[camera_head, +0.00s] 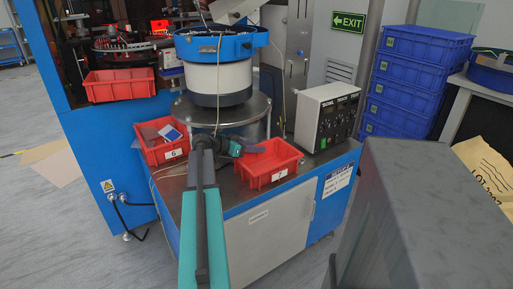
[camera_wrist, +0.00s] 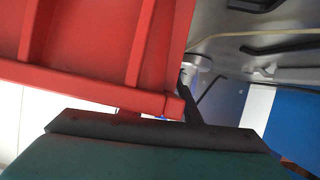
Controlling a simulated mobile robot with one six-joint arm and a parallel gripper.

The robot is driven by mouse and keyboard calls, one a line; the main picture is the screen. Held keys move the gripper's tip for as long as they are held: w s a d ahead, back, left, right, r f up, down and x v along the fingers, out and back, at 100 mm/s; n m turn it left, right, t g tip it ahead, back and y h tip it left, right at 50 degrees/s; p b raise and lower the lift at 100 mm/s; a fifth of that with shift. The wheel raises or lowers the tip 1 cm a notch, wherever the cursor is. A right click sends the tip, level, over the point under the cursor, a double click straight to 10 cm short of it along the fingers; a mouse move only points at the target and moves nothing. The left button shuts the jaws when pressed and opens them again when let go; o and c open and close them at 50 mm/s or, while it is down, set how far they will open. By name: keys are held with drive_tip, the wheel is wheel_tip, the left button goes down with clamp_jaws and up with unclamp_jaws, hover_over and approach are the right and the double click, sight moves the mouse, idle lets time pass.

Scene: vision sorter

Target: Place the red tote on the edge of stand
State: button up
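A red tote (camera_head: 268,170) with a white label reading 7 is at the right front of the metal-topped stand (camera_head: 223,197), close to its front edge. My gripper (camera_head: 250,149) is at the tote's back left rim. The tote's red ribbed wall (camera_wrist: 90,45) fills the upper left of the wrist view, very close to my gripper's dark end (camera_wrist: 155,130). The fingertips are not clear, so I cannot tell if they close on the rim. A second red tote (camera_head: 150,151), labelled 6, is on the stand's left side and holds small items.
A feeder bowl (camera_head: 220,80) stands behind the totes. A control box (camera_head: 327,115) is at the stand's back right. Another red tote (camera_head: 120,92) is on the blue machine. Stacked blue crates (camera_head: 410,85) and a large grey block (camera_head: 430,215) are at right.

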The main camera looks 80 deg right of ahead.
drive_tip(key=shift+r, duration=0.15)
drive_tip(key=v, duration=1.2)
drive_tip(key=shift+w, duration=0.1)
drive_tip(key=shift+d, duration=0.1)
idle(0.8)
